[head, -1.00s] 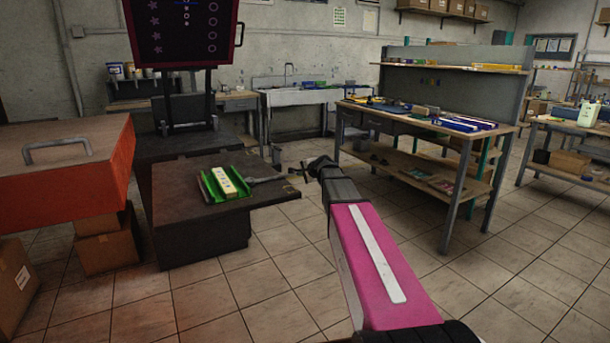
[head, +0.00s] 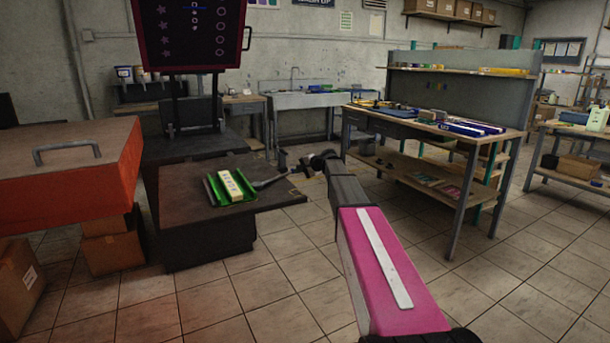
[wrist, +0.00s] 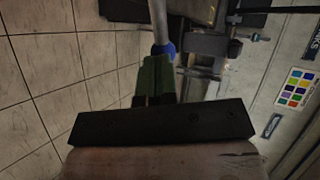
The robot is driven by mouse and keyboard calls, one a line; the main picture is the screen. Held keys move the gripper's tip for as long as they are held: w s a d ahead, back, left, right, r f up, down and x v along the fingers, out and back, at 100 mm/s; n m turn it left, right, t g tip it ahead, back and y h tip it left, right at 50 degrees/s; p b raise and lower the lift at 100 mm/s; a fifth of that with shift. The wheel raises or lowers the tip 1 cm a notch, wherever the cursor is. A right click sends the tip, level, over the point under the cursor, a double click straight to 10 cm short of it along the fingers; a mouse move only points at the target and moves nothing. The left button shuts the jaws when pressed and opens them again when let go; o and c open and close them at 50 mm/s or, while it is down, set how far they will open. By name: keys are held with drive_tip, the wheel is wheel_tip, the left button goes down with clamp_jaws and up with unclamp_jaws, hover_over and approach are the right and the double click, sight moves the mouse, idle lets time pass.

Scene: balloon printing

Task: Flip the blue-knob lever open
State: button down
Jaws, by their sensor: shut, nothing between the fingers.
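The lever shows in the wrist view as a grey rod (wrist: 157,18) with a blue knob (wrist: 163,49) at its near end. My gripper (wrist: 157,63) has green fingers, shut with nothing between them. Its fingertips are right by the blue knob and overlap it in the picture; I cannot tell whether they touch. In the head view my gripper (head: 302,167) is small and dark, just off the right end of the dark machine table (head: 180,211). The blue knob cannot be made out there.
An orange box (head: 125,176) with a handle stands at the left. A workbench (head: 400,127) stands behind my arm to the right. The tiled floor in front is clear.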

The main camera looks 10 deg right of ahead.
drive_tip(key=w+a+n+g+y, duration=0.1)
drive_tip(key=w+a+n+g, duration=0.1)
drive_tip(key=w+a, duration=0.3)
drive_tip(key=shift+w+y, duration=0.15)
drive_tip(key=shift+y, duration=0.15)
drive_tip(key=shift+d, duration=0.1)
idle(0.3)
drive_tip(key=w+d+v, duration=0.1)
drive_tip(key=w+v, duration=0.1)
drive_tip(key=v, duration=1.1)
drive_tip(key=shift+d+f, duration=0.2)
drive_tip(key=shift+d, duration=0.25)
